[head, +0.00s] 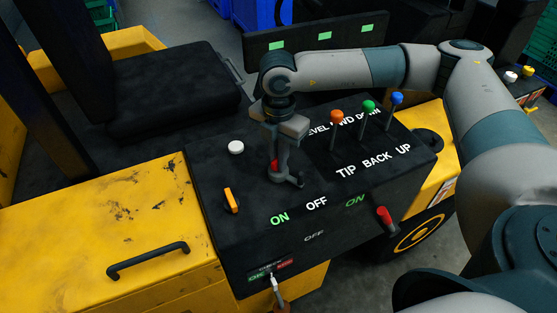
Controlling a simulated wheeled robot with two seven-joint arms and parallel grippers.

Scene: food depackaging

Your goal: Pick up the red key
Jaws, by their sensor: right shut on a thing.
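The red key (274,165) shows as a small patch of red at the fingers of my right gripper (284,176), low over the black control panel. The gripper points down from above and is shut on the key. The fingers hide most of the key, and I cannot tell whether it still touches the panel. My left gripper is not in view.
The black control panel (215,190) carries a white button (236,147), an orange switch (231,200) and orange, green and blue levers (369,107) behind and right of my gripper. A red knob (384,215) is at its right edge. A black seat (170,90) stands left.

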